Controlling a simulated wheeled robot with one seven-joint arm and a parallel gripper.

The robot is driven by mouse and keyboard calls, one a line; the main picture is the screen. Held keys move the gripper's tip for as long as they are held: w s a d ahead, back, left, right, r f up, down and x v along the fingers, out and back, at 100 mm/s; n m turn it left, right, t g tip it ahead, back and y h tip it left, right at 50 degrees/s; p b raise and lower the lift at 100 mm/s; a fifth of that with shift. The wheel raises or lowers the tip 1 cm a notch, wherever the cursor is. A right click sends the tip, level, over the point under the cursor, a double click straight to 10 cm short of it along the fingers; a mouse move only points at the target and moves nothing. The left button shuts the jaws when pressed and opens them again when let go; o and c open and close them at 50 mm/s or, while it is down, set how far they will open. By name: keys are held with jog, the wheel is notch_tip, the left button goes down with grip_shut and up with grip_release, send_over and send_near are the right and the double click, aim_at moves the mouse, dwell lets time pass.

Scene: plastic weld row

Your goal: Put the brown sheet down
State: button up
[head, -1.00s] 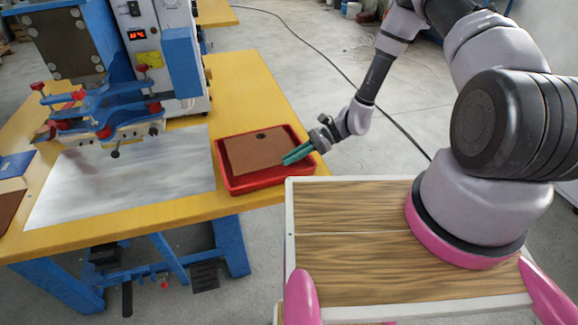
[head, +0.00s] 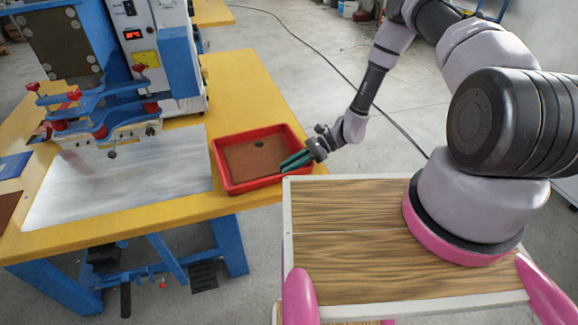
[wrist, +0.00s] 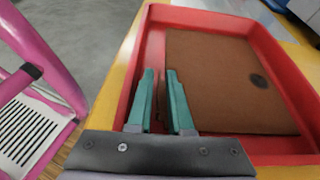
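The brown sheet (head: 256,162) lies flat inside the red tray (head: 222,176), low within its rim. It has a dark round spot near one edge. In the wrist view the sheet (wrist: 220,85) fills the right part of the tray (wrist: 205,19). My gripper (head: 297,159) reaches over the tray's right side in the head view. Its two green fingers (wrist: 159,78) stand apart with a gap between them, at the sheet's near-left edge. The right finger overlaps the sheet in the wrist view; whether it touches the sheet cannot be told.
The tray stands on a yellow table (head: 255,95). A blue and white machine (head: 165,60) with red knobs stands to the left, above a shiny metal plate (head: 120,180). A wood-grained top (head: 350,240) is in front, close to the tray's right corner.

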jog(key=v, duration=1.2)
jog(key=shift+w, duration=0.1)
jog(key=w+d+r+n+t+h, duration=0.1)
jog(key=d+r+n+h, duration=0.2)
jog(key=r, duration=1.2)
jog(key=d+r+n+t+h, duration=0.2)
jog(key=d+r+n+h, duration=0.1)
jog(key=r, duration=1.1)
jog(key=s+d+r+n+t+h, duration=0.1)
jog(key=s+d+r+t+h, duration=0.1)
jog(key=s+r, duration=0.6)
jog(key=s+d+r+n+t+h, duration=0.2)
jog(key=s+d+r+t, duration=0.2)
jog(key=s+r, duration=0.5)
jog(key=shift+d+r+n+t+h, duration=0.25)
jog(key=shift+r+t, duration=1.05)
jog(key=shift+r, duration=0.95)
jog(key=shift+a, duration=0.1)
